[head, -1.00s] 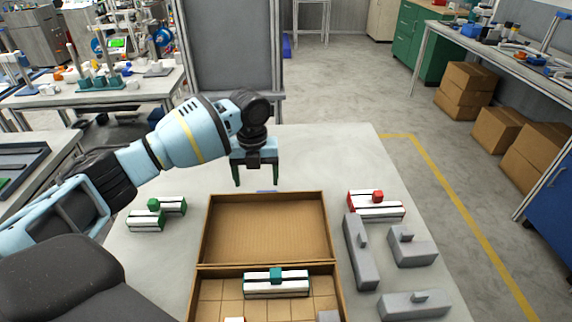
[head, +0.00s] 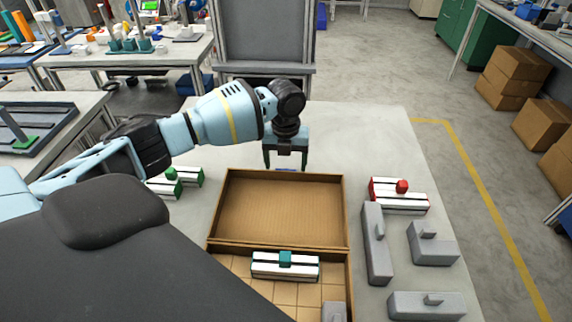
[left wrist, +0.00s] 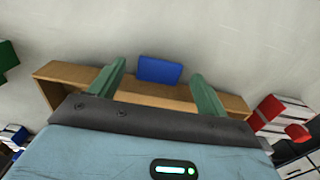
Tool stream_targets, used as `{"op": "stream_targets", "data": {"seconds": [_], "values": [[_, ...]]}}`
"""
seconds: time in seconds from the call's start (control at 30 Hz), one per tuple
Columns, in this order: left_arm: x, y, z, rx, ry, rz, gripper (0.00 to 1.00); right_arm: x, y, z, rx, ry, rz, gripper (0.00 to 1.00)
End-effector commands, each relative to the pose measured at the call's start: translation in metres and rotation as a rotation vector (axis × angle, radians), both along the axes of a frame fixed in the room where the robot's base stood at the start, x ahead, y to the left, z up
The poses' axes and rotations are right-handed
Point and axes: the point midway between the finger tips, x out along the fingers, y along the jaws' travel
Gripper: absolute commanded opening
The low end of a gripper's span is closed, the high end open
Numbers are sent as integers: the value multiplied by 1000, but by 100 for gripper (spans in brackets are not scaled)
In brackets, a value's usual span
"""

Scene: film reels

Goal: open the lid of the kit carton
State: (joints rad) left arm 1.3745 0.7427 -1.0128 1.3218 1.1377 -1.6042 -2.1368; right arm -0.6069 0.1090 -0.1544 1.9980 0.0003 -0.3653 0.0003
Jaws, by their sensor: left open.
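The brown kit carton (head: 290,294) is at the bottom of the head view, its inside showing. Its lid (head: 280,212) lies folded back on the far side, with its inner face up. A blue tab (left wrist: 160,69) shows at the lid's far edge (left wrist: 75,72) in the left wrist view. My left gripper (head: 285,166) is open at that far edge, fingers pointing down on either side of the tab and nothing held. Whether the fingers touch the lid I cannot tell. My right gripper is not in view.
A white block with a teal knob (head: 285,265) sits in the carton. Green-knobbed blocks (head: 180,180) stand left of the lid. A red-knobbed block (head: 400,194) and several grey blocks (head: 375,245) stand to the right. The table (head: 370,130) is clear behind the lid.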

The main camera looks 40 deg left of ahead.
Motion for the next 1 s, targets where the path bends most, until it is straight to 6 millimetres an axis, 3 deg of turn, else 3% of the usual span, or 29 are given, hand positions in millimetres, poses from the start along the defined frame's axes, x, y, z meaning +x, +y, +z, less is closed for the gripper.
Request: {"op": "stream_targets", "data": {"seconds": [0.17,0.47,0.9,1.0], "values": [[0,0,-13,0,0,-1,76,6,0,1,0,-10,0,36],[0,0,-15,1,-1,-1,76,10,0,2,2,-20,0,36],[0,0,-14,1,-1,0,19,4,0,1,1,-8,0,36],[0,0,-14,1,-1,0,13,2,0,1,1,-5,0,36]]}}
